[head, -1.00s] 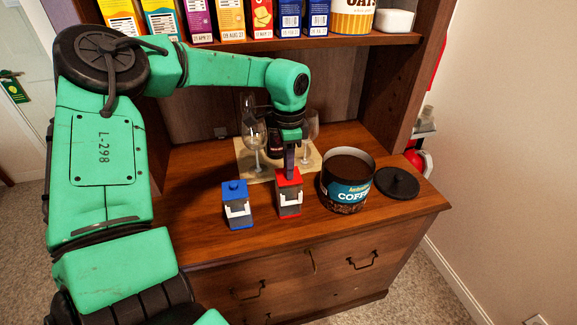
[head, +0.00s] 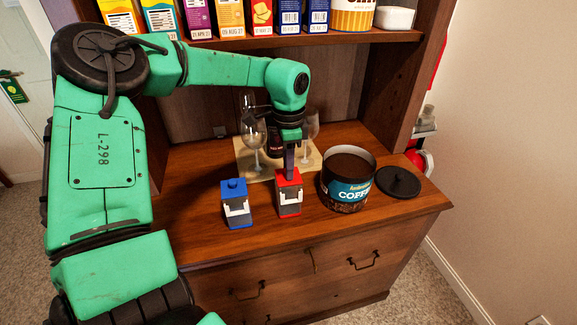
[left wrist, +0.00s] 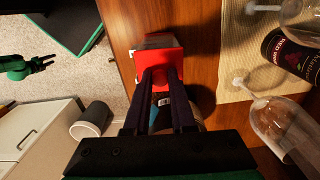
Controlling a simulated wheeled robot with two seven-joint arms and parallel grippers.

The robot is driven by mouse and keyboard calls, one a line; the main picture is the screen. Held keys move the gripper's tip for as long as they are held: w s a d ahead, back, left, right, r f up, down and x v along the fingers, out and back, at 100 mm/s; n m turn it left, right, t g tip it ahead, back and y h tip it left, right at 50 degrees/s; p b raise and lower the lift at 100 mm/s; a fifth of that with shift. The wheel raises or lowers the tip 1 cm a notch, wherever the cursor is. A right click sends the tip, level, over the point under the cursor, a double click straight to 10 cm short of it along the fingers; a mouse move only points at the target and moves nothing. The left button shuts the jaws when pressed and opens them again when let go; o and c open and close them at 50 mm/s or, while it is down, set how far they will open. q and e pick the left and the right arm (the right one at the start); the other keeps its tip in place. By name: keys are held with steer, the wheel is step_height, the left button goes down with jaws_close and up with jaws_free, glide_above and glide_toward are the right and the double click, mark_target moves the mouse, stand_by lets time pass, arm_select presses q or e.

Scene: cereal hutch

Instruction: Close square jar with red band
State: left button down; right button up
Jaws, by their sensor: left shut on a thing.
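The square jar with the red band (head: 289,199) stands upright on the hutch counter, with its red top on it and a white clasp on its front. My left gripper (head: 289,172) points down at the red top and is shut on its raised middle part. The left wrist view shows the red top (left wrist: 160,56) between the fingers of my left gripper (left wrist: 158,84). The fingers hide part of the top, so I cannot tell if it is fully seated. My right gripper is not in the head view.
A blue-topped square jar (head: 236,205) stands close on the left. An open coffee tin (head: 347,184) stands on the right, its black lid (head: 398,182) beside it. Glasses (head: 254,135) and a dark bottle stand on a board (head: 240,158) behind. A shelf of boxes (head: 230,18) is above.

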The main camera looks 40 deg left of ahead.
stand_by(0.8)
arm_select(q)
steer(key=shift+b, duration=0.35)
steer(key=shift+f, duration=0.15)
stand_by(0.4)
steer(key=c, duration=0.7)
jaws_free()
steer(key=shift+o, duration=0.5)
steer(key=shift+o, duration=1.2)
